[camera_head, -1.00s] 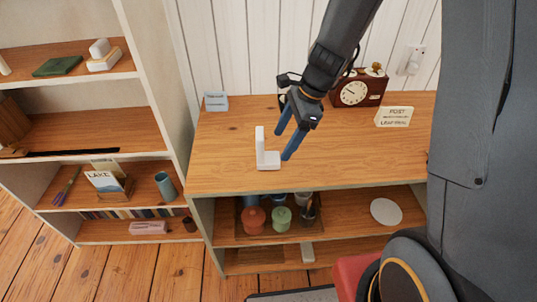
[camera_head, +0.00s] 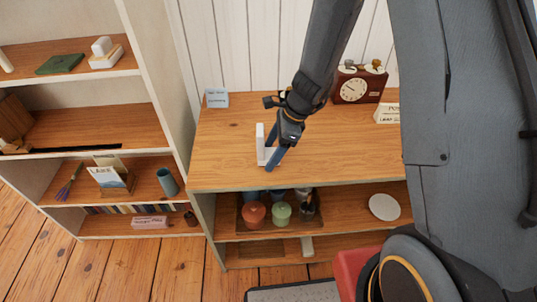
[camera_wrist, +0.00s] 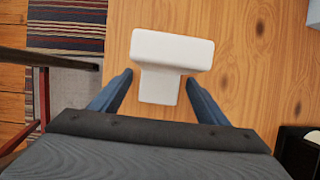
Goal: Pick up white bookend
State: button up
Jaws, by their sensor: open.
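The white bookend (camera_head: 260,143) stands on the wooden top of the low shelf unit, near its front left, with an upright plate and a flat foot. My gripper (camera_head: 271,161) is low over the bookend's foot, its blue fingers partly covering it. In the wrist view the bookend (camera_wrist: 170,58) shows as a white T shape. My gripper (camera_wrist: 158,88) is open there, with one finger on each side of the bookend's narrower part and gaps visible on both sides. Whether the fingertips touch the wooden top cannot be told.
A brown clock (camera_head: 357,86) and a lettered sign (camera_head: 386,113) stand at the back right of the wooden top (camera_head: 228,155). A small blue-grey card (camera_head: 217,98) stands at the back left. Jars in a tray (camera_head: 240,222) are on the shelf below. A tall bookcase (camera_head: 163,100) adjoins at left.

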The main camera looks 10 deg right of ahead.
grip_shut()
dwell(0.4)
